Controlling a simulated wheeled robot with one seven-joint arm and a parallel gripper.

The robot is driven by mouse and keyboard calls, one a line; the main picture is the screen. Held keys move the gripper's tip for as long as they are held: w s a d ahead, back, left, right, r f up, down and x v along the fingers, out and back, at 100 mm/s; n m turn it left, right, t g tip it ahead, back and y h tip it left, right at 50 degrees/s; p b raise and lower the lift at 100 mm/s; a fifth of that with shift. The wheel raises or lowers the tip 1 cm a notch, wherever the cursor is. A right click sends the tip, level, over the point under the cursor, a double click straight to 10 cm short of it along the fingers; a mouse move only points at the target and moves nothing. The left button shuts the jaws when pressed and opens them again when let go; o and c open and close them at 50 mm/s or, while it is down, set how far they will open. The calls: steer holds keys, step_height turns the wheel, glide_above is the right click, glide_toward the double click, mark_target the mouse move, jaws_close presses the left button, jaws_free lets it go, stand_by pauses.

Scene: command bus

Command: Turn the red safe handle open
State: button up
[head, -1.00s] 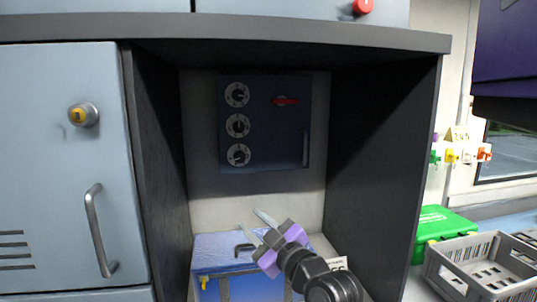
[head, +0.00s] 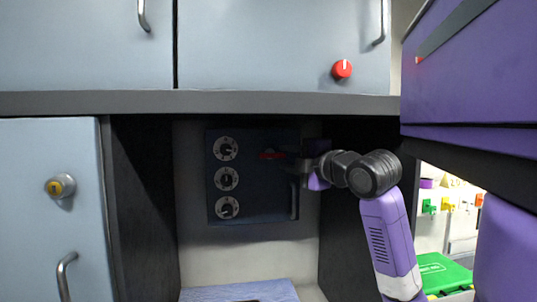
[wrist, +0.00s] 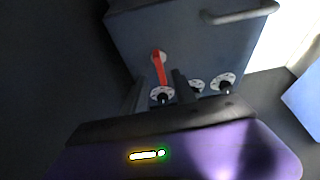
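The dark blue safe (head: 255,205) sits in the recess, with its door shut as far as I can see. Its red handle (head: 270,155) lies about level, partly hidden by my gripper. My gripper (head: 289,158) reaches in from the right, close to the safe front. In the wrist view the red handle (wrist: 160,70) shows between the two dark fingers of my gripper (wrist: 159,78). The fingers are apart, one on each side of the handle's free end, with gaps visible. I cannot tell whether either finger touches it.
White dials (head: 227,179) line the safe's left side. A grey bar handle (head: 294,200) is on its right. Dark recess walls (head: 140,210) close in on both sides, under a grey shelf edge (head: 250,102). A blue box top (head: 240,291) lies below.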

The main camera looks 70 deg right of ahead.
mark_target(275, 156)
steer(key=p+x, duration=0.2)
steer(key=x, duration=0.5)
jaws_close()
